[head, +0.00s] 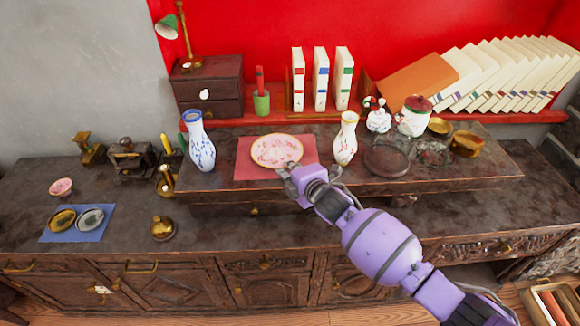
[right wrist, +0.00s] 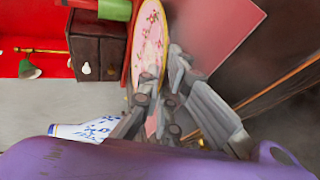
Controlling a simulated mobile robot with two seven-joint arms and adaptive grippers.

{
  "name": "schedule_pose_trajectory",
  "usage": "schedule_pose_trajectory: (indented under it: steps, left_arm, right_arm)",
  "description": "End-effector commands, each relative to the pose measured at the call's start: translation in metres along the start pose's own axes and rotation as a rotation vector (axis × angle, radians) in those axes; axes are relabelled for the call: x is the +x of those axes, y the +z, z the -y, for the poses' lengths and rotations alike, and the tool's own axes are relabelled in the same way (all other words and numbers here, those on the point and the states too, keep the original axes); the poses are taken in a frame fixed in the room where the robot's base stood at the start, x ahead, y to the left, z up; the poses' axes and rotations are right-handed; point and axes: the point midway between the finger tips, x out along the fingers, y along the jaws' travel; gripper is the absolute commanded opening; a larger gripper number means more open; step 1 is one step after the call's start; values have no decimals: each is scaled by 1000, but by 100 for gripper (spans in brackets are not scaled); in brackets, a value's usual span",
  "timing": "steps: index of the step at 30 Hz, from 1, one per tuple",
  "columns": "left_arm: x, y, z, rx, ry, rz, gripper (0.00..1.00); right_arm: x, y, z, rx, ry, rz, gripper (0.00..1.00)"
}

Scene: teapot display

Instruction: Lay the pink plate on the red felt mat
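The pink plate (head: 277,150), white and pink with a yellow rim, shows over the red felt mat (head: 244,172) in the head view. My right gripper (head: 291,176) is at the plate's near rim. In the right wrist view the fingers (right wrist: 160,98) close on the rim of the plate (right wrist: 150,42), and the mat (right wrist: 215,30) shows to its right. The plate looks held a little above the mat; the exact gap is hard to judge. The fingers hide part of the near rim. My left gripper is not in view.
A blue-patterned vase (head: 201,145) stands left of the mat, and a white-gold vase (head: 346,140) stands right of it. A dark round dish (head: 388,160) is farther right. Books (head: 320,80) and a small drawer chest (head: 207,88) stand behind.

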Motion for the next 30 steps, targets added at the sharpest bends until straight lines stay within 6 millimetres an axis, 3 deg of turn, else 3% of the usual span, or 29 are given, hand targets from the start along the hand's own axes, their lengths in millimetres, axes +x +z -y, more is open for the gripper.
schedule_pose_trajectory:
  steps: [9, 12, 23, 30]
  left_arm:
    - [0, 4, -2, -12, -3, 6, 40]
    - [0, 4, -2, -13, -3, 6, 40]
    - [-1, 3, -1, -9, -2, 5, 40]
    - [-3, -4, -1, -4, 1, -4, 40]
  right_arm:
    - [1, 0, 1, -1, 3, -1, 0]
    - [1, 0, 1, -1, 2, 0, 12]
    - [-1, 0, -4, -1, 3, 0, 12]
    - [-40, 1, -4, -2, 3, 1, 12]
